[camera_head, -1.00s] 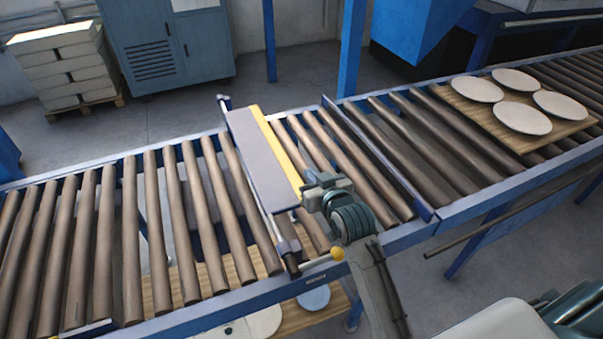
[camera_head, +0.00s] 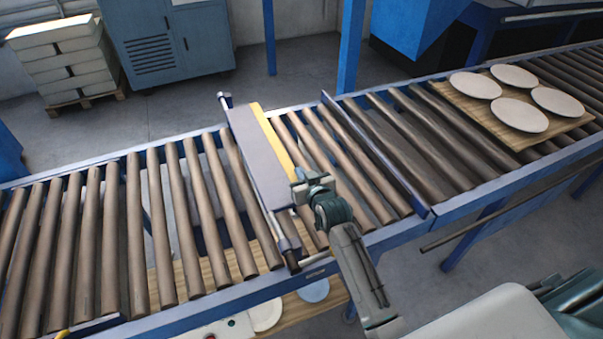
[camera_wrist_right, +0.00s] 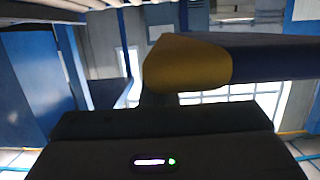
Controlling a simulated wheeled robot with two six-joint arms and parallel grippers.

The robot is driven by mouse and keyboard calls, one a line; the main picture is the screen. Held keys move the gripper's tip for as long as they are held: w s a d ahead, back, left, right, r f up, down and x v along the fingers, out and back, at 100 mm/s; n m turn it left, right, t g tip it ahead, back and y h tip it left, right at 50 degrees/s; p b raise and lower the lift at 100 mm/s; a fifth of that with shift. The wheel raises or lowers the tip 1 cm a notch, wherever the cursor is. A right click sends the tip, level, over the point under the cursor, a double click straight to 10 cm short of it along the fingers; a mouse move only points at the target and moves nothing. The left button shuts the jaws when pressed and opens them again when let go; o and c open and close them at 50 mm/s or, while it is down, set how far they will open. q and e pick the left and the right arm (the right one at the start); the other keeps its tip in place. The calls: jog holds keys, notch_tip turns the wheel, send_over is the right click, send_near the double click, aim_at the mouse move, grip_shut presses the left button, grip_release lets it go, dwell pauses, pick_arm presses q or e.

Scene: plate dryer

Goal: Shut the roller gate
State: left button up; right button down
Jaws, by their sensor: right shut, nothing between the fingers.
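A grey panel (camera_head: 257,160) with a yellow edge strip (camera_head: 276,145) spans the roller conveyor crosswise at the centre of the head view; I take it for the roller gate. I cannot tell how far open it stands. My right gripper (camera_head: 302,186) is shut and empty, at the near right end of the panel, close to its yellow strip. I cannot tell whether it touches. In the right wrist view, a rounded yellow end (camera_wrist_right: 188,65) on a dark blue bar shows just beyond the dark wrist housing; the fingertips are hidden. My left gripper is not in view.
Rollers (camera_head: 160,220) run along both sides of the panel. A blue crosspiece (camera_head: 378,155) divides them at the right. A wooden board (camera_head: 465,112) with several white plates (camera_head: 518,114) lies at the far right. More boards and plates show below the conveyor.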

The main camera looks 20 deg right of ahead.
jog(key=shift+f+m, duration=0.3)
jog(key=shift+s+d+f, duration=0.1)
jog(key=shift+f, duration=0.15)
notch_tip(320, 180, down, 6)
jog(key=m+y+b, duration=0.1)
jog(key=m+b, duration=0.3)
jog(key=shift+r+y, duration=0.2)
jog(key=shift+y, duration=0.2)
jog(key=shift+a+f+m+y+b, duration=0.35)
jog(key=shift+f+m+b, duration=0.5)
jog(key=shift+b, duration=0.4)
jog(key=shift+a+f+m+b, duration=0.45)
jog(key=shift+f+m+b, duration=0.1)
jog(key=shift+b, duration=0.1)
jog(key=shift+r, duration=0.1)
